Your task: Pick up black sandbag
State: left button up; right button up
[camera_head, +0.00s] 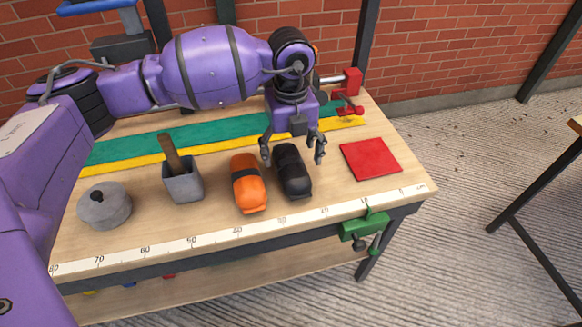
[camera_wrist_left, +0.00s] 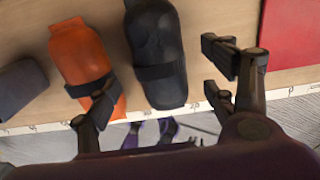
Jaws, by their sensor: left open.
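The black sandbag (camera_head: 293,173) lies on the wooden workbench, just right of an orange sandbag (camera_head: 249,184). My left gripper (camera_head: 293,154) points down over the far end of the black sandbag, its fingers spread to either side. In the left wrist view, the black sandbag (camera_wrist_left: 156,50) lies beyond the open fingers (camera_wrist_left: 160,85), with the orange sandbag (camera_wrist_left: 86,62) to its left. Nothing is between the fingertips that I can see being gripped. Whether the fingers touch the sandbag cannot be told. My right gripper is not in view.
A red square (camera_head: 371,159) lies right of the black sandbag. A grey pot (camera_head: 104,207) and a grey box with a wooden handle (camera_head: 184,183) stand left. A red vise (camera_head: 350,92) and green clamp (camera_head: 366,226) sit at the bench edges. A measuring strip (camera_head: 213,237) runs along the front.

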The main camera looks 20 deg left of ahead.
aim_at(291, 161)
pick_arm(q)
notch_tip(291, 161, down, 4)
jog(key=shift+r, duration=0.25)
grip_shut()
jog(key=shift+w+r, duration=0.1)
